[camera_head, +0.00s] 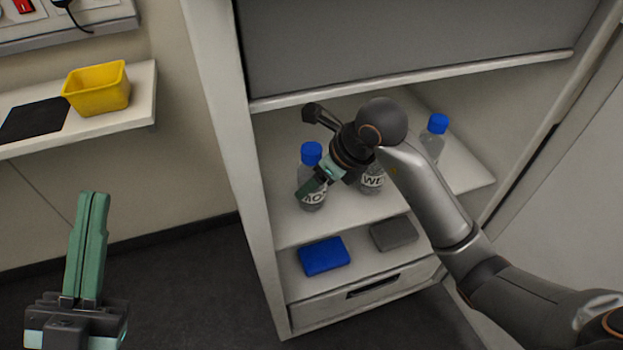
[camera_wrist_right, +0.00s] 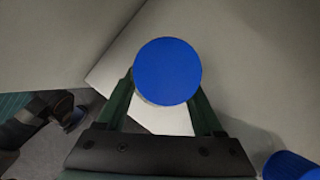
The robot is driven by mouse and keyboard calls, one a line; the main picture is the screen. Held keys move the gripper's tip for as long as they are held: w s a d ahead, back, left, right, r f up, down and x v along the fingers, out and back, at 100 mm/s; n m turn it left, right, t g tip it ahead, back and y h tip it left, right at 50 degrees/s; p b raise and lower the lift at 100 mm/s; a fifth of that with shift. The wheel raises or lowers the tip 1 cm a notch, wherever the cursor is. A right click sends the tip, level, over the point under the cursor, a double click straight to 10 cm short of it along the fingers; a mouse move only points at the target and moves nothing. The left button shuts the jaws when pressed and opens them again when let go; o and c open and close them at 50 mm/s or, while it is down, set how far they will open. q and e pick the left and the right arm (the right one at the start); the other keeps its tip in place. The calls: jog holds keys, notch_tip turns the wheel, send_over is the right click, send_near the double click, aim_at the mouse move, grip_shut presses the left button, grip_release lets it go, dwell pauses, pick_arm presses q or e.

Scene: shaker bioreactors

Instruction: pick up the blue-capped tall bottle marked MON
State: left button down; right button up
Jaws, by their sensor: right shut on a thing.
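The tall clear bottle with a blue cap (camera_head: 312,153) stands upright at the left front of the cabinet shelf. Its white label (camera_head: 313,198) shows "MO", with the rest hidden by a finger. My right gripper (camera_head: 316,184) reaches in from the right and is shut on this bottle below its cap. In the right wrist view the round blue cap (camera_wrist_right: 167,71) sits between the two green fingers. My left gripper (camera_head: 95,197) is shut and empty, pointing up at the lower left, away from the cabinet.
A bottle labelled "WE" (camera_head: 372,181) stands just right, partly hidden by my right arm. Another blue-capped bottle (camera_head: 437,124) stands at the shelf's right. The raised grey door (camera_head: 400,45) hangs above. A blue box (camera_head: 324,256) and grey box (camera_head: 394,234) lie below.

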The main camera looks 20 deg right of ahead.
grip_shut()
